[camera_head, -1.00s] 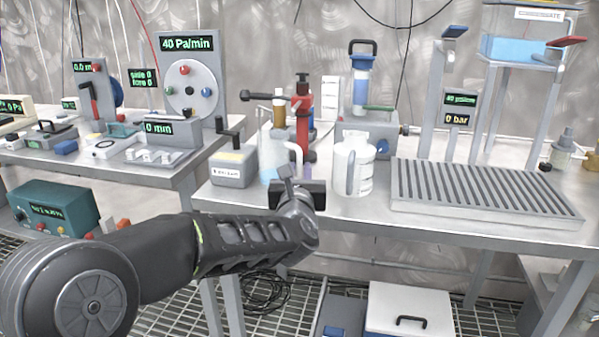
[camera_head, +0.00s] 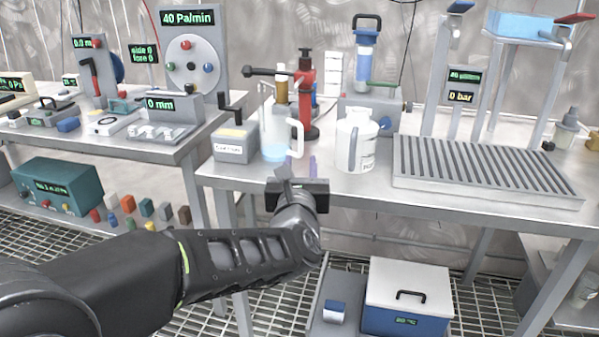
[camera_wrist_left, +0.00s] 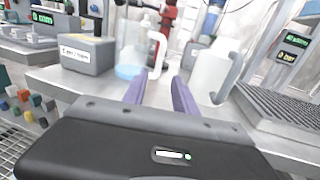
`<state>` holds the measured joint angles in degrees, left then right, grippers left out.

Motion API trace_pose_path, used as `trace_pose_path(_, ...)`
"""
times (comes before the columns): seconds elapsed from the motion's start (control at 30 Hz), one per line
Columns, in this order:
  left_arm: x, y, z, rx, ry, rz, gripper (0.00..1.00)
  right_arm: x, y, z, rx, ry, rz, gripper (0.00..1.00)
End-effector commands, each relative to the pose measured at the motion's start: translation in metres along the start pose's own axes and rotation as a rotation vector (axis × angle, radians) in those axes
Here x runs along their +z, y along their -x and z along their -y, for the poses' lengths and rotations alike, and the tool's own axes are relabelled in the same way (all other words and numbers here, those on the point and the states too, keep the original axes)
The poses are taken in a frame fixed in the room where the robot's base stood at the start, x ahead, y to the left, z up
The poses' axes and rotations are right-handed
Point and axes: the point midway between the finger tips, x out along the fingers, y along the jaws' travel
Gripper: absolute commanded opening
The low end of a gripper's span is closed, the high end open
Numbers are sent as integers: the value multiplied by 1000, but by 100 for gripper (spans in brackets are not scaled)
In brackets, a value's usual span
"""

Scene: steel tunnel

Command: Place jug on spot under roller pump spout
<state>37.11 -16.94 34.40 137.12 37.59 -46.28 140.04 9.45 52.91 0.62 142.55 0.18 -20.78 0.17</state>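A clear jug (camera_head: 277,138) with a white handle and a little blue liquid stands upright near the table's front edge; it also shows in the left wrist view (camera_wrist_left: 131,58). A white, labelled jug-like container (camera_head: 367,142) with a handle stands to its right, also in the wrist view (camera_wrist_left: 208,72). My left gripper (camera_head: 298,170) is at the table's front edge, in front of the gap between them. In the wrist view its two purple fingers (camera_wrist_left: 160,88) are apart, with nothing between them. I cannot tell which device is the roller pump; its spot is not identifiable. My right gripper is not in view.
A red crank device (camera_head: 305,97) stands behind the clear jug. A grey box (camera_head: 234,143) is to its left. A slatted grey tray (camera_head: 485,170) fills the table's right side. A blue-and-white cooler (camera_head: 408,295) is on the floor below.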

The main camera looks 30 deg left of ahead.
Motion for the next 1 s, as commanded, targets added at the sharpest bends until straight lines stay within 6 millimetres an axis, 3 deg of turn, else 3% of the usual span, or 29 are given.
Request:
trace_pose_path(0.1,2,21,0,-1,0,2,34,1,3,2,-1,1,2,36)
trace_pose_path(0.3,1,36,0,0,1,1,34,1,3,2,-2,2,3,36)
trace_pose_path(1.0,-4,34,2,-6,-15,-9,34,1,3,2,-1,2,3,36)
